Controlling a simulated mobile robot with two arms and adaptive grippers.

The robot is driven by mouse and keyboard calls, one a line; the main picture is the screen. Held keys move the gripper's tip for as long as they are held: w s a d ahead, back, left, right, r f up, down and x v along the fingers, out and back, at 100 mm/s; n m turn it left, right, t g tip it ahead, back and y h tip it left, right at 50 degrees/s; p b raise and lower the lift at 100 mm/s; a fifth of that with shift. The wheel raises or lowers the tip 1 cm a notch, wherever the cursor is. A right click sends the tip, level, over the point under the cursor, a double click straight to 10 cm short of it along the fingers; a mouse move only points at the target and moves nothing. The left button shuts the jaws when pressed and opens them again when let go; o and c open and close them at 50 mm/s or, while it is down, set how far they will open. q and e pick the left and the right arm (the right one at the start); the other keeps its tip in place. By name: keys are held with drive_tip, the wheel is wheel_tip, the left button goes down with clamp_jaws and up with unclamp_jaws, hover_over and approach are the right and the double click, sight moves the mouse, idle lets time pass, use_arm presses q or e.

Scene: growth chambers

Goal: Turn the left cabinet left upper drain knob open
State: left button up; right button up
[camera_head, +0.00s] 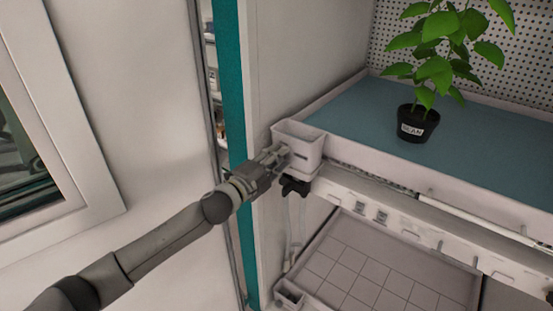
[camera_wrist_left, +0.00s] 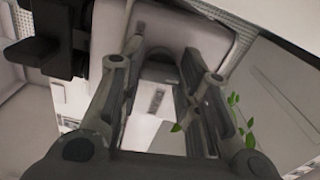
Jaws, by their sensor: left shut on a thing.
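A small white drain box (camera_head: 298,146) sits at the left front corner of the upper shelf. A black drain knob (camera_head: 295,187) is just below it and also shows at the upper left of the left wrist view (camera_wrist_left: 65,42). My left gripper (camera_head: 277,156) is at the left side of the box, above and left of the knob. In the left wrist view my left gripper (camera_wrist_left: 163,60) has its fingers on either side of a pale part of the box, and the knob is outside them. The exact contact is hard to see. My right gripper is not in view.
A blue-topped upper tray (camera_head: 350,115) holds a potted bean plant (camera_head: 417,125). A lower tiled tray (camera_head: 375,265) and a small lower drain box (camera_head: 289,296) are below. The cabinet side wall (camera_head: 290,60) stands behind my gripper. A window (camera_head: 50,140) is at far left.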

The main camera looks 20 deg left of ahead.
use_arm(q)
drive_tip(key=shift+m, duration=0.5)
drive_tip(key=shift+f, duration=0.1)
drive_tip(key=o, duration=1)
drive_tip(key=v, duration=1.2)
